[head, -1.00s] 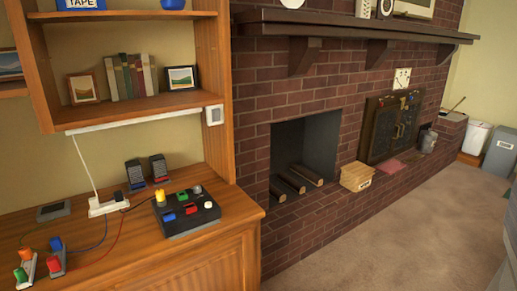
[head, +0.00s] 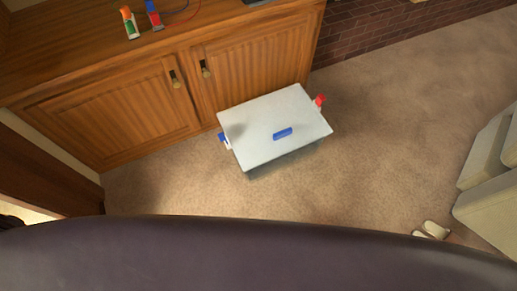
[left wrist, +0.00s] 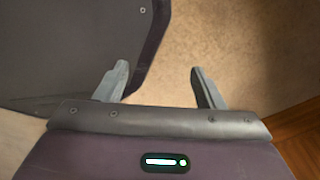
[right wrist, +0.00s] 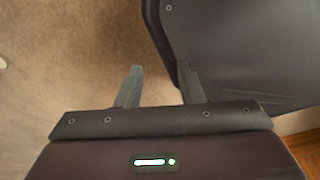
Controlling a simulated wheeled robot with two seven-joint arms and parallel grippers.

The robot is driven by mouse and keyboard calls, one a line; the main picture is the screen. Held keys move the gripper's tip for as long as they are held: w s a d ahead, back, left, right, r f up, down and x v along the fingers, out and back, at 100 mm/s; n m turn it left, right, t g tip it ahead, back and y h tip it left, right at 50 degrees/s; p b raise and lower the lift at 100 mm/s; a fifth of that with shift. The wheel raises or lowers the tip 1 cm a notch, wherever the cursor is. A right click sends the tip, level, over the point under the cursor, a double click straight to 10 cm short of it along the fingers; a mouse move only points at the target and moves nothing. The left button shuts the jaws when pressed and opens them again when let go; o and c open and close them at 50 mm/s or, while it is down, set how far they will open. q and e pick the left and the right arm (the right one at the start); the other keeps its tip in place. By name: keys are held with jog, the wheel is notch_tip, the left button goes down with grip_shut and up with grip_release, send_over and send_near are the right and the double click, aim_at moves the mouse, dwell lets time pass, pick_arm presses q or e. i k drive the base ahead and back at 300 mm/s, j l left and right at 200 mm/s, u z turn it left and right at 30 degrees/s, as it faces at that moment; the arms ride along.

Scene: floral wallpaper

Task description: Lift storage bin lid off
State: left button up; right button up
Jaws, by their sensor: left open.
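The storage bin stands on the carpet in front of the wooden cabinet in the head view. Its pale grey lid (head: 265,118) lies on top, with a blue handle (head: 283,133) on it. A blue latch (head: 224,139) is on its left side and a red latch (head: 319,101) on its right side. The lid hides the inside. My left gripper (left wrist: 160,82) is open and empty over bare carpet in the left wrist view. My right gripper (right wrist: 160,75) is open and empty in the right wrist view. Neither gripper shows in the head view.
The wooden cabinet (head: 130,95) stands just behind the bin, with small coloured devices on top. Pale boxes (head: 485,185) stand on the right, with slippers (head: 434,230) nearby. The carpet right of the bin is clear. My dark body fills the bottom.

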aim_at(260, 130)
jog(key=i+l+u, duration=0.2)
jog(key=l, duration=0.2)
jog(key=i+l+u, duration=0.2)
jog(key=l, duration=0.25)
jog(key=l+u, duration=0.2)
jog(key=l, duration=0.25)
jog(key=i+l+u, duration=0.2)
jog(key=l, duration=0.3)
jog(key=l+u, duration=0.2)
jog(key=l, duration=0.25)
